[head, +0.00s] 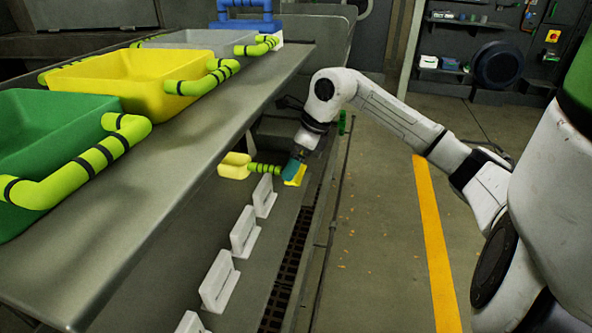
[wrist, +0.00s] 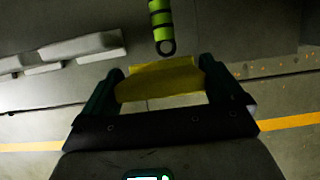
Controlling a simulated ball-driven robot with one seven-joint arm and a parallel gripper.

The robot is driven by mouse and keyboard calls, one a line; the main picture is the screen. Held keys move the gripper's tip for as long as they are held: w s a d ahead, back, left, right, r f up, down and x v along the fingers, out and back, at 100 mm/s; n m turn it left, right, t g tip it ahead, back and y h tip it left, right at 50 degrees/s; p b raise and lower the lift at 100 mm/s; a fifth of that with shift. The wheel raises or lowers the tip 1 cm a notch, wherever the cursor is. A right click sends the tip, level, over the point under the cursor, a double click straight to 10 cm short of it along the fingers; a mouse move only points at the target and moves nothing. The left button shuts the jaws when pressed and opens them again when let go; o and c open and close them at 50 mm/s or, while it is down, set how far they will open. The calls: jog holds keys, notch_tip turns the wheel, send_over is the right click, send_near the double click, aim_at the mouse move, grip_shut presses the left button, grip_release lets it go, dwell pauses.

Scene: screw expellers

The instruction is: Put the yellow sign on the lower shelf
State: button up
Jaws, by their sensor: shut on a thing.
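My gripper (head: 292,171) is shut on the yellow sign (head: 297,175), low over the right side of the lower shelf (head: 190,277). In the wrist view, the sign (wrist: 160,80) spans the space between the two fingers of my gripper (wrist: 160,88). Much of the sign is hidden by the fingers in the head view. I cannot tell whether the sign touches the shelf.
A yellow scoop (head: 234,166) with a green-black striped handle lies just left of my gripper. Several white upright holders, one here (head: 244,231), line the lower shelf. The upper shelf (head: 150,190) with green, yellow and grey bins overhangs at left. Floor is clear at right.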

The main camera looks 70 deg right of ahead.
jog(key=shift+f, duration=1.4)
jog(key=shift+f+b, duration=0.15)
jog(key=shift+b, duration=0.25)
jog(key=o, duration=0.7)
jog(key=shift+c, duration=0.2)
jog(key=p+v, duration=0.3)
jog(key=v, duration=0.9)
jog(key=shift+r, duration=0.25)
